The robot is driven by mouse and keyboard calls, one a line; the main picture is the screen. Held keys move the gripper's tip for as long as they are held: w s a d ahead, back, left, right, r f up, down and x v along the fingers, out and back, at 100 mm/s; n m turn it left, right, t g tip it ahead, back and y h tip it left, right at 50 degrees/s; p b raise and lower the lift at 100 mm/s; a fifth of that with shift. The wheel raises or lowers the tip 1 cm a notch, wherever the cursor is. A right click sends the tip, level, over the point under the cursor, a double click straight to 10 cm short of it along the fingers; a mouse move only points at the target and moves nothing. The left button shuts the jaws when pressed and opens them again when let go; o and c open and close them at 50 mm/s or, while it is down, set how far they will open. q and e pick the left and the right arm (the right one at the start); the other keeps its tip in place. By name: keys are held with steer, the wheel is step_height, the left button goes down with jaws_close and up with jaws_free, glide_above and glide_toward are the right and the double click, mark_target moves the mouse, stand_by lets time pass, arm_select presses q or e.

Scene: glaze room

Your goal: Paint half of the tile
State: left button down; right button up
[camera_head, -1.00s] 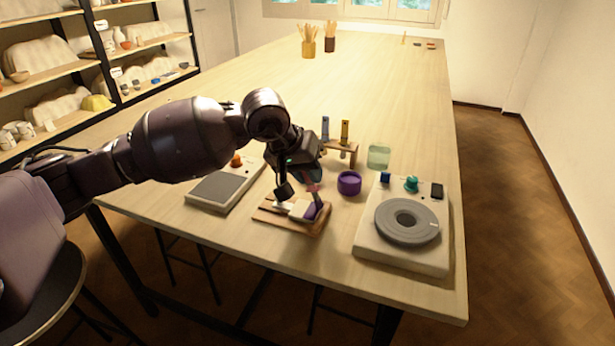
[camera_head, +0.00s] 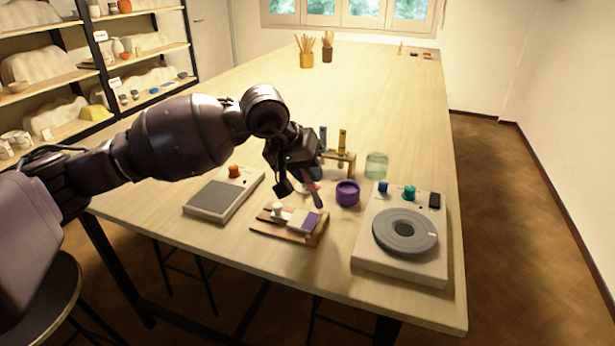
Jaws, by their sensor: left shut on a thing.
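The tile (camera_head: 297,217) lies on a small wooden board (camera_head: 268,229) near the table's front edge. Its right part is purple and its left part is pale. My left gripper (camera_head: 297,186) is above the board, shut on a brush (camera_head: 316,194). The brush points down with a dark purplish tip, which looks a little above the tile's right side. The fingers are partly hidden by the hand. A purple pot (camera_head: 347,194) stands to the right of the brush. My right gripper is out of view.
A wooden rack (camera_head: 347,157) holding blue and yellow-handled tools and a glass jar (camera_head: 376,166) stand behind. A device with a grey wheel (camera_head: 405,231) is at right, a flat grey-topped device (camera_head: 212,197) at left. The table's far part is mostly clear.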

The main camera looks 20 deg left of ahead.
arm_select(q)
step_height(320, 180, up, 4)
steer(key=shift+f+p, duration=0.1)
steer(key=shift+p, duration=0.25)
stand_by(0.4)
